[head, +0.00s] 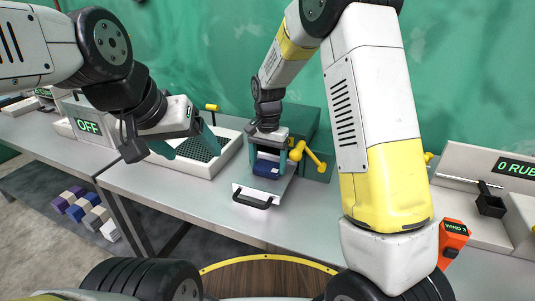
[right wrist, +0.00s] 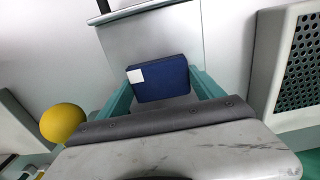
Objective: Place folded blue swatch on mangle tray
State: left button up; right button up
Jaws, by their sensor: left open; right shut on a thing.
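The folded blue swatch (head: 266,169) is a dark blue block with a white patch, which shows in the right wrist view (right wrist: 165,82). My right gripper (head: 271,163) points down and is shut on it, one teal finger on each side. The swatch is over the mangle tray (head: 243,190), a pale plate with a black handle at its front; the tray also shows in the right wrist view (right wrist: 150,35). I cannot tell whether the swatch touches the tray. My left gripper (head: 188,149) is open and empty, left of the mangle, over the perforated rack.
The green mangle (head: 312,120) with a yellow crank (head: 313,156) stands behind the tray. A white tray with a dark perforated rack (head: 200,146) is to its left. An orange device (head: 453,236) and a rub tester (head: 490,203) stand right. Bare bench lies in front.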

aim_at(268, 165)
jog(key=shift+f, duration=0.15)
jog(key=o, duration=1.3)
jog(key=shift+o, duration=0.2)
notch_tip(268, 165, up, 12)
jog(key=s+d+r+n+t+y, duration=0.2)
jog(key=s+d+r+t, duration=0.1)
jog(key=s+d+r, duration=0.6)
jog(key=s+d+n+t, duration=0.3)
jog(key=s+d, duration=0.1)
jog(key=s, duration=1)
jog(key=shift+s+d, duration=0.15)
jog(key=shift+d, duration=0.05)
jog(key=shift+r, duration=0.15)
